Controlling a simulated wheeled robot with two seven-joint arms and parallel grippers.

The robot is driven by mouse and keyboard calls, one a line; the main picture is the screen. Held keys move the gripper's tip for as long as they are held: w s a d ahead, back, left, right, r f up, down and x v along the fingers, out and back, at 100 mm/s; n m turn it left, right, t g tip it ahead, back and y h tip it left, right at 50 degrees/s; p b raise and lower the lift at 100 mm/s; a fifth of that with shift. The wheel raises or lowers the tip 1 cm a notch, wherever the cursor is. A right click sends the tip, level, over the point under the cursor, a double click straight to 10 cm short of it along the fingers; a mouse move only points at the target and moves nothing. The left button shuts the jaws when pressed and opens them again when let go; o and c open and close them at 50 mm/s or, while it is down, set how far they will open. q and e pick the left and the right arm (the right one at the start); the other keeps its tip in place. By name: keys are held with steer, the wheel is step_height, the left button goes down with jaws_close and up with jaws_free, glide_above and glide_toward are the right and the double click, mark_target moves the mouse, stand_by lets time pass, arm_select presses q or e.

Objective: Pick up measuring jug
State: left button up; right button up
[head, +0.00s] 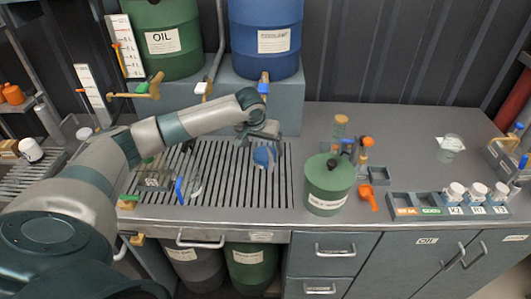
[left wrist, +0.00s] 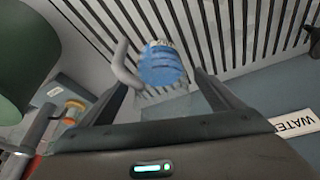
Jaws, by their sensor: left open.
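A measuring jug with blue contents or a blue body (head: 264,157) stands on the slatted drain grate (head: 222,190), near its right end. In the left wrist view the jug (left wrist: 162,64) shows blue with a curved grey handle (left wrist: 124,66) on its left. My left gripper (head: 264,134) is just above the jug in the head view, partly covering its top. In the left wrist view my left gripper (left wrist: 163,80) is open, with the jug beyond and between its fingertips. Contact cannot be seen. My right gripper is not in view.
A green can (head: 329,185) stands right of the grate, with an orange-capped bottle (head: 364,155) behind it. A clear vessel with a blue handle (head: 190,187) is on the grate's left. A labelled tray (head: 418,210) holds several jars. Oil (head: 163,38) and blue (head: 265,38) drums stand behind.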

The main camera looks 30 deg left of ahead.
mark_target(264, 151)
arm_select(q)
steer(key=p+x, duration=0.1)
steer(key=x, duration=0.2)
steer(key=shift+w+f, duration=0.1)
steer(key=shift+f, duration=0.3)
steer(key=c, duration=1.5)
